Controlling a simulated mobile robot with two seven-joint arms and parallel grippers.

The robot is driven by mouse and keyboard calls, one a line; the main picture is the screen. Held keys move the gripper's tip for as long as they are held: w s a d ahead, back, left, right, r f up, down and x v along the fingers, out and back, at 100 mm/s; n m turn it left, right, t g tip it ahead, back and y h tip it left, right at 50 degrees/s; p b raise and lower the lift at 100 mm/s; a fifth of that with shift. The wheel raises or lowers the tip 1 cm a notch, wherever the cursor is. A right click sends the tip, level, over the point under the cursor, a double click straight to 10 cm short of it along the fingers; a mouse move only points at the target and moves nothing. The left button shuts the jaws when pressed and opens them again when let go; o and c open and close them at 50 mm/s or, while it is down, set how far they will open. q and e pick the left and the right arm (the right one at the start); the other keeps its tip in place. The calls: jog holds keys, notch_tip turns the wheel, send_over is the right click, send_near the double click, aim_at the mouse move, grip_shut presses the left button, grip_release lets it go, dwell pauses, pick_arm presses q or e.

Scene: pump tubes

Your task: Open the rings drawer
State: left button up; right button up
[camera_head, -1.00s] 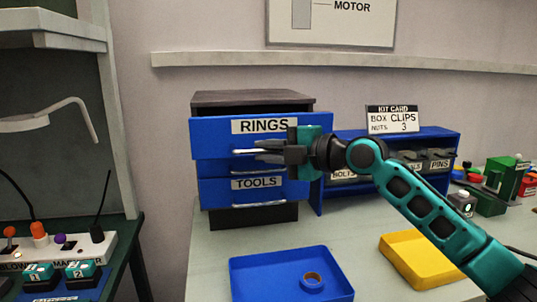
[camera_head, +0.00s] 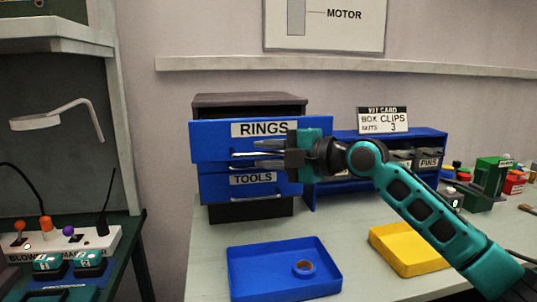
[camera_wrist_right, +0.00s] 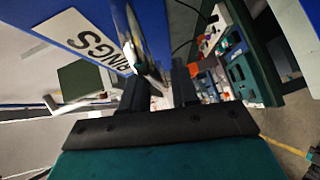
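The rings drawer (camera_head: 210,141) is the upper blue drawer of the cabinet, with a white RINGS label. It is partly pulled out, its front standing forward of the tools drawer below, with a dark gap above it. My right gripper (camera_head: 268,149) is at the right part of its silver handle (camera_head: 243,154). In the right wrist view the handle (camera_wrist_right: 140,45) passes between the fingers of the right gripper (camera_wrist_right: 157,85), which appear shut on it. The RINGS label (camera_wrist_right: 82,40) shows beside it. My left gripper is not in view.
The tools drawer (camera_head: 215,187) is below, shut. A blue tray (camera_head: 240,285) holding a ring (camera_head: 304,267) and a yellow tray (camera_head: 385,240) stand on the table in front. A blue bin rack (camera_head: 430,140) is right of the cabinet. A side bench with switches (camera_head: 105,240) is at left.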

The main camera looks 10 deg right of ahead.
jog(key=shift+o, duration=0.5)
jog(key=shift+s+d, duration=0.1)
jog(key=shift+s+d, duration=0.2)
jog(key=shift+d, duration=0.05)
pick_arm(q)
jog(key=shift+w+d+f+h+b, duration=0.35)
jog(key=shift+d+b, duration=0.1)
jog(key=shift+b, duration=0.6)
pick_arm(e)
jog(key=v, duration=1.2)
